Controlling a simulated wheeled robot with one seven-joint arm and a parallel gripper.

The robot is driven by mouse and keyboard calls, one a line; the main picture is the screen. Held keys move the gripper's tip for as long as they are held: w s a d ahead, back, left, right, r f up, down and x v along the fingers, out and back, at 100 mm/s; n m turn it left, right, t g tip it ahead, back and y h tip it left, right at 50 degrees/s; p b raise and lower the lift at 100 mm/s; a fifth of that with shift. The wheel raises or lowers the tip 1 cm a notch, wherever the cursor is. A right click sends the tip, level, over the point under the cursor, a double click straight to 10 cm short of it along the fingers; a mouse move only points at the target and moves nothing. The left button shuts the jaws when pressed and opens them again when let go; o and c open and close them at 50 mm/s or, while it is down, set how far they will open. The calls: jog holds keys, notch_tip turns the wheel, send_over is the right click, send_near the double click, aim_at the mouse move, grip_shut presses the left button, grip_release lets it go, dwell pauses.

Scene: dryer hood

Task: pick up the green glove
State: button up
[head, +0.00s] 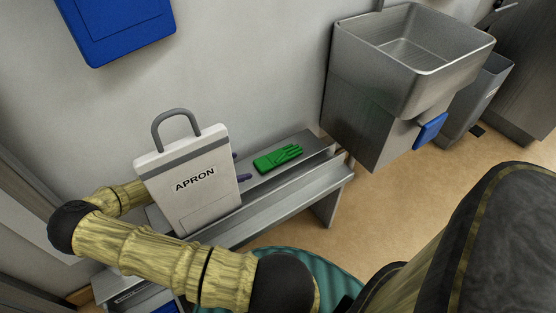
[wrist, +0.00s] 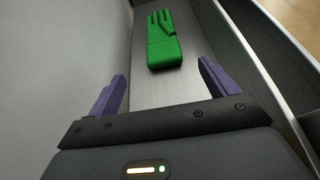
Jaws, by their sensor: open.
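The green glove (head: 278,158) lies flat on a grey metal bench (head: 312,144), near its back edge by the wall. In the wrist view the glove (wrist: 163,42) lies ahead of my gripper (wrist: 162,72), with its fingers pointing away from me. The purple jaws are spread apart with nothing between them, and the glove is just beyond the tips, roughly centred. In the head view only the purple jaw tips of my gripper (head: 241,167) show, left of the glove. The apron pack hides the rest of it.
A pale pack marked APRON (head: 190,185), with a grey handle, stands at the left of the bench, in front of my wrist. A metal sink (head: 405,60) with a blue part (head: 430,131) is to the right.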

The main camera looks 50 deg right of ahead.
aim_at(262, 163)
jog(key=b+x, duration=0.1)
jog(key=x, duration=0.3)
jog(key=shift+s+d+f, duration=0.1)
jog(key=shift+d+f, duration=0.15)
jog(key=shift+s+d, duration=0.1)
jog(key=shift+d, duration=0.35)
jog(key=b+x, duration=0.1)
jog(key=x, duration=0.1)
jog(key=b+x, duration=0.2)
jog(key=x, duration=0.1)
jog(key=shift+s+a+f, duration=0.1)
jog(key=shift+s+f, duration=0.1)
jog(key=shift+f, duration=0.15)
jog(key=c, duration=1.1)
jog(key=shift+o, duration=0.2)
notch_tip(262, 163, up, 10)
jog(key=p, duration=0.4)
jog(key=shift+r, duration=0.1)
